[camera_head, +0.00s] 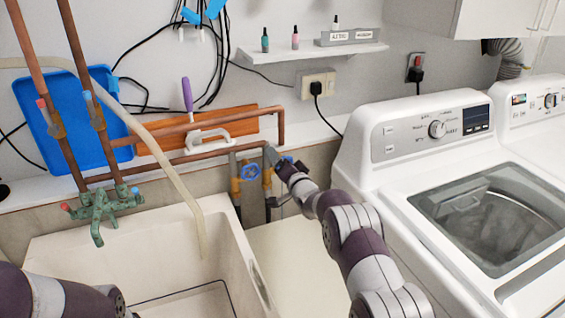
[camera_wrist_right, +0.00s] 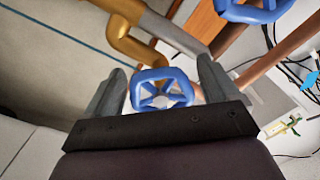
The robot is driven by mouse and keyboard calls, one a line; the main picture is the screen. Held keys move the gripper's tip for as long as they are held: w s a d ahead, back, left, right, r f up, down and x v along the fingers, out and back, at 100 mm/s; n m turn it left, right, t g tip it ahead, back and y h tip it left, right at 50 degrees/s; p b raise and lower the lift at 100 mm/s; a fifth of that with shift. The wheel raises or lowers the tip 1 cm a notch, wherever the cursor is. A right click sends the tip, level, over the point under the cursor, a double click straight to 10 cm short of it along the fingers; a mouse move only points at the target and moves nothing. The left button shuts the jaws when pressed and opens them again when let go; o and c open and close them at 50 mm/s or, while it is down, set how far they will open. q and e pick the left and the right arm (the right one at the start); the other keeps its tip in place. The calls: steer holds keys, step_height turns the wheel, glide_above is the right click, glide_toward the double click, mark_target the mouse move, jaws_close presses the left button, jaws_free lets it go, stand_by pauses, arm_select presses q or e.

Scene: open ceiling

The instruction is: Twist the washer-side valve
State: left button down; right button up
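One blue valve wheel (camera_head: 250,173) sits at the left on the pipes between sink and washer. Another blue wheel, mostly hidden by my right gripper (camera_head: 276,160), shows a small blue part at its right, on the washer side. In the right wrist view, a blue wheel (camera_wrist_right: 161,88) lies between the open fingers of my right gripper (camera_wrist_right: 163,85), with visible gaps on both sides. A second blue wheel (camera_wrist_right: 254,9) is at the top right there, outside the fingers. My left arm shows at the lower left of the head view; its gripper is out of view.
The white washer (camera_head: 400,150) stands right of my right arm. The sink (camera_head: 215,240) is at the left, with a green faucet (camera_head: 102,207). Copper pipes (camera_head: 215,124) run along the wall above the valves. A brass pipe (camera_wrist_right: 128,40) is close to the fingers.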

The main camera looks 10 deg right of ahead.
steer(key=shift+s, duration=0.15)
arm_select(q)
steer(key=shift+f+b, duration=0.6)
steer(key=shift+b, duration=0.05)
arm_select(e)
steer(key=s+d, duration=0.2)
steer(key=s, duration=1)
steer(key=shift+d, duration=0.25)
steer(key=shift+s, duration=0.1)
